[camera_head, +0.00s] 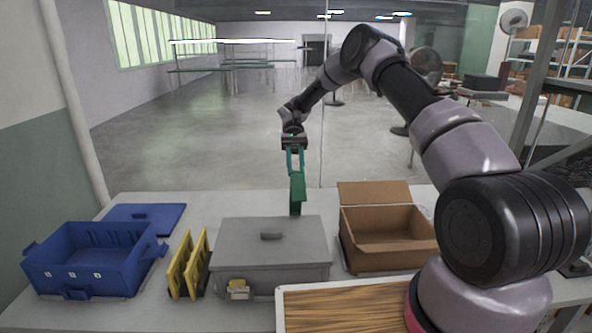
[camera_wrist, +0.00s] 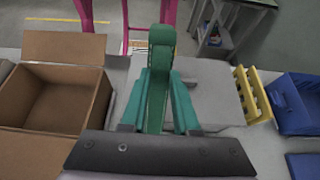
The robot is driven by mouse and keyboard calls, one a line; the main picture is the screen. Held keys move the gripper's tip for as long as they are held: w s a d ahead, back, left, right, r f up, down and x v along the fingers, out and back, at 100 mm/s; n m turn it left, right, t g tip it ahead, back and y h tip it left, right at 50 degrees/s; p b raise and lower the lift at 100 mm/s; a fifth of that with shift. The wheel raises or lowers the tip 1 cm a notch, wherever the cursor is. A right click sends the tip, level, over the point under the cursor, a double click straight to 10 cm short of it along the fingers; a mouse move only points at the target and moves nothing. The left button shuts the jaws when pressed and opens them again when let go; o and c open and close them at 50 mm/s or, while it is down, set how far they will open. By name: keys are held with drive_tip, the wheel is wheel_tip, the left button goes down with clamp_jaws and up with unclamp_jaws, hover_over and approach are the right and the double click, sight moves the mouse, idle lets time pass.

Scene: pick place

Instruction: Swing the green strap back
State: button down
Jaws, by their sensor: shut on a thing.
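The green strap (camera_head: 298,195) stands upright at the back edge of the closed grey box (camera_head: 270,255), and its lower end meets or passes behind that edge; I cannot tell which. My gripper (camera_head: 296,170) is above the box's far side, with its teal fingers pointing down and shut on the strap. In the wrist view the strap (camera_wrist: 160,65) runs between my two fingers (camera_wrist: 158,95), with its rounded end beyond them. The grey box (camera_wrist: 212,85) shows partly behind them.
An open cardboard box (camera_head: 385,240) stands right of the grey box. Yellow racks (camera_head: 187,265) and a blue crate (camera_head: 85,262) stand to the left, with a blue lid (camera_head: 146,217) behind. A wood-patterned tray (camera_head: 345,306) lies in front. The air above the grey lid is clear.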

drive_tip(key=shift+f, duration=0.1)
idle(0.3)
drive_tip(key=c, duration=0.6)
unclamp_jaws()
drive_tip(key=shift+c, duration=0.2)
wheel_tip(320, 180, up, 10)
